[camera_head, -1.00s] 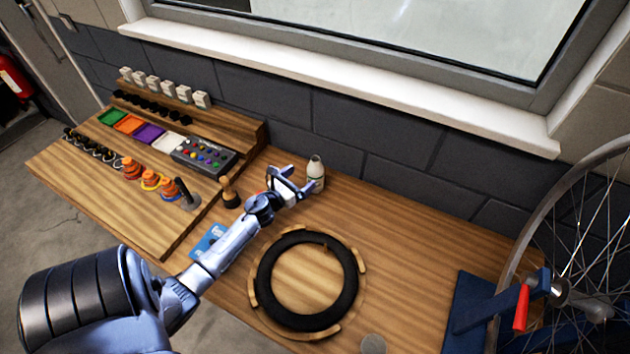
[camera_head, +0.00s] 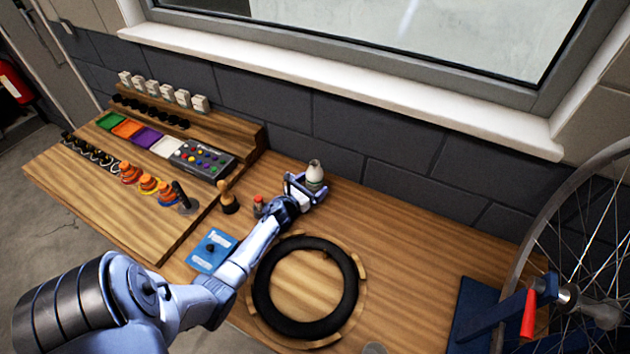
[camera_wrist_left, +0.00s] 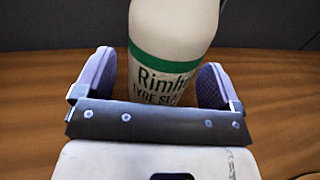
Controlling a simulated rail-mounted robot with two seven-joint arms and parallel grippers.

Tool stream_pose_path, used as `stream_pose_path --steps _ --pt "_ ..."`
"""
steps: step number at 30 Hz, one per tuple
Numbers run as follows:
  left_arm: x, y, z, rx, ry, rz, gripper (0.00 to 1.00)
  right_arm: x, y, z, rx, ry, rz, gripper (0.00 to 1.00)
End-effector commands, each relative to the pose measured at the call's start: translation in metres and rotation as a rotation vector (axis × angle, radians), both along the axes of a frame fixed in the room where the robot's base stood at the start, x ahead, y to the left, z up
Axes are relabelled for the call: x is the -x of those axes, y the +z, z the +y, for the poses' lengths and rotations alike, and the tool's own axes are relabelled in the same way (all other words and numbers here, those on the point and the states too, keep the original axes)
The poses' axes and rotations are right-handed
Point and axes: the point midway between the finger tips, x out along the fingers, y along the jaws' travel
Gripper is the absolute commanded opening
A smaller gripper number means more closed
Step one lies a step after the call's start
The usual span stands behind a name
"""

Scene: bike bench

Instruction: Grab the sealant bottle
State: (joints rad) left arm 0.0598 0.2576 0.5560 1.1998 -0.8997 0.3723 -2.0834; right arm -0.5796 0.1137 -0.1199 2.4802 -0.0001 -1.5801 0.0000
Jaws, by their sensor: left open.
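The sealant bottle (camera_head: 315,174) is white with a green band and stands upright near the back of the bench, close to the wall. In the left wrist view the bottle (camera_wrist_left: 165,60) fills the middle, with the printed words "Rimh" and "TYRE SE" partly visible. My left gripper (camera_head: 308,192) is open at the bottle. In the wrist view its two fingers (camera_wrist_left: 152,85) lie on either side of the lower bottle, with a gap visible at the right finger. The bottle's base is hidden behind the gripper. My right gripper is not in view.
A black tyre ring (camera_head: 306,287) lies on a round wooden holder in front. A wooden-handled stamp-like tool (camera_head: 229,199), a small red-topped item (camera_head: 258,206) and a blue box (camera_head: 211,251) lie left of my arm. A wheel (camera_head: 590,250) stands at right. Bench right of the bottle is clear.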

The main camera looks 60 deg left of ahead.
Motion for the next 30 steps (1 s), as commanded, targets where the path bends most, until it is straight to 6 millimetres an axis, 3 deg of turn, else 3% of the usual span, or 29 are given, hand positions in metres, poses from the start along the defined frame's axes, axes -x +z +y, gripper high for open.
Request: stream_pose_path --steps 5,14,30 --pt "-0.0133 -0.0003 0.0035 0.002 0.000 -0.001 0.89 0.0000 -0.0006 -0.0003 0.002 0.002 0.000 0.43" --pt "-0.0149 -0.0004 0.0041 0.001 -0.001 0.001 0.88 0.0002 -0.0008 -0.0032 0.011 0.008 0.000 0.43" --pt "-0.0147 -0.0004 0.0040 0.001 -0.001 0.001 0.36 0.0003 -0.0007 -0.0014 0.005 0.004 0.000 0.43"
